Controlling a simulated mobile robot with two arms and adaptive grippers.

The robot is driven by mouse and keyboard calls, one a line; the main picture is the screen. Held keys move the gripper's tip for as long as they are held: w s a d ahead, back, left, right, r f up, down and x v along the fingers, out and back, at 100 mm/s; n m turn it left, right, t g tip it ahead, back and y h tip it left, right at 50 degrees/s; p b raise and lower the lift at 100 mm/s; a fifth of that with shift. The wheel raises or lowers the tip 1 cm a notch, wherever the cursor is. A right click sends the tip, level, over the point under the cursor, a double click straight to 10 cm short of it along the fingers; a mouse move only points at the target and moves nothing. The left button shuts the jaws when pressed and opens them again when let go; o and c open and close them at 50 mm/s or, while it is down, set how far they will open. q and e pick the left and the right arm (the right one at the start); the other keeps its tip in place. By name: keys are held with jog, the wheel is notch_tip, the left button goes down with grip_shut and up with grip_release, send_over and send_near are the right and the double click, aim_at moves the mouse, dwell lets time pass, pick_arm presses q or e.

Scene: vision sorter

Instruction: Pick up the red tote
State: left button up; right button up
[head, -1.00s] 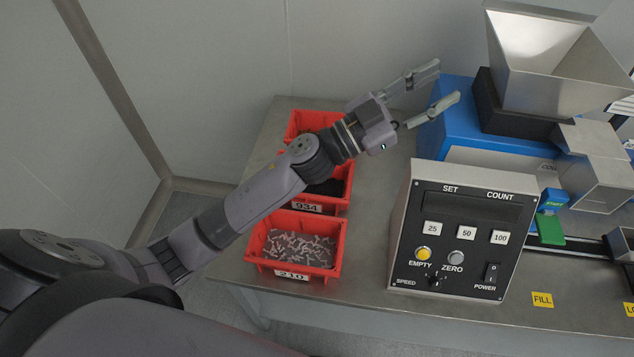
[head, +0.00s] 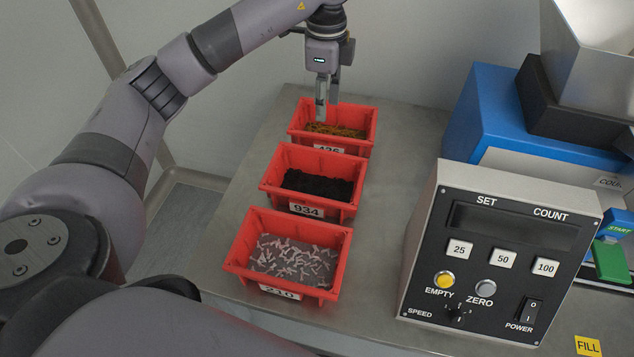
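Three red totes stand in a row on the metal table. The back tote (head: 361,148), its label partly readable, holds orange-brown pieces. The middle tote (head: 272,186), labelled 934, holds black pieces. The front tote (head: 239,262), labelled 210, holds pale screw-like pieces. My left gripper (head: 327,111) points down at the far rim of the back tote. Its fingers are apart, one nearer the camera than the other. The nearer fingertip overlaps the tote's inside in the picture; whether either finger touches the rim cannot be told. My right gripper is not in view.
A control box (head: 418,240) with buttons stands to the right of the totes. Behind it are a blue machine (head: 497,110) and a metal hopper (head: 602,75). Bare table (head: 395,180) lies between totes and box. A wall is behind the table.

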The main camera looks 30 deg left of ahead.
aim_at(323, 151)
pick_arm(q)
notch_tip(323, 151, down, 16)
jog(key=shift+r+p, duration=0.2)
jog(key=shift+p, duration=0.55)
jog(key=shift+c, duration=0.4)
grip_shut()
jog(key=shift+r, duration=0.15)
